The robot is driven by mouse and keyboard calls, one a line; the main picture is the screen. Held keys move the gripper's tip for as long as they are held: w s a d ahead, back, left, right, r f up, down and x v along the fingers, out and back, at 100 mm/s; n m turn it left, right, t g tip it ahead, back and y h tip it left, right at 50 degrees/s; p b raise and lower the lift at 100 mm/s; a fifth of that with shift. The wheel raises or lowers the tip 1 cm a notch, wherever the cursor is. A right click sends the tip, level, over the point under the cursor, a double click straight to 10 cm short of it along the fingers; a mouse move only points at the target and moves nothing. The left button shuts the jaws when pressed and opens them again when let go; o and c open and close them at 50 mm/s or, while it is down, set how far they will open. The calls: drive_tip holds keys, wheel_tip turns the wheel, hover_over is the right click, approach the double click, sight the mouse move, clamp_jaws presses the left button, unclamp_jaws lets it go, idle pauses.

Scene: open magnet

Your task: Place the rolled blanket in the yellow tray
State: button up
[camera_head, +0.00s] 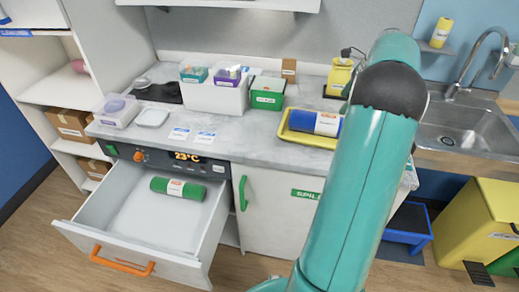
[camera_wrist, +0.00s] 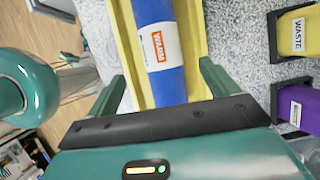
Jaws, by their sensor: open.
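A blue roll (camera_head: 326,123) with a white and orange label lies in the yellow tray (camera_head: 284,132) on the counter. In the wrist view the blue roll (camera_wrist: 160,85) has a label reading WARM and lies between the walls of the yellow tray (camera_wrist: 199,60). My gripper (camera_wrist: 163,76) is open, with one finger on each side of the tray and roll; contact cannot be told. In the head view my arm hides the gripper and the tray's right end. A green roll (camera_head: 180,188) with a similar label lies in the open drawer (camera_head: 135,210).
The drawer with an orange handle (camera_head: 123,261) sticks out below the counter (camera_head: 225,138). White, green and clear bins (camera_head: 215,95) stand left of the tray. A sink (camera_head: 465,122) is at right. The wrist view shows a yellow WASTE block (camera_wrist: 297,35) and a purple block (camera_wrist: 296,107).

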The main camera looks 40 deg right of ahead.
drive_tip(key=w+a+r+n+h, duration=0.1)
drive_tip(key=w+a+r+n, duration=0.2)
drive_tip(key=a, duration=0.6)
drive_tip(key=a+r+n, duration=0.3)
drive_tip(key=a+n, duration=0.2)
drive_tip(key=a, duration=0.4)
drive_tip(key=w+a+r+n+h, duration=0.1)
drive_tip(key=w+a+r+n, duration=0.2)
drive_tip(key=a, duration=0.7)
drive_tip(key=s+a+f+n+t, duration=0.1)
drive_tip(key=s+a+f+n, duration=0.1)
drive_tip(key=s+a+n, duration=0.6)
drive_tip(key=s+a+f+n+t, duration=0.1)
drive_tip(key=s+a+f+n, duration=0.1)
drive_tip(key=s+a+n, duration=0.6)
drive_tip(key=a+n, duration=0.1)
drive_tip(key=a, duration=0.6)
drive_tip(key=shift+s+a+f+h, duration=0.2)
drive_tip(key=shift+a+f+h, duration=0.05)
drive_tip(key=shift+h, duration=0.15)
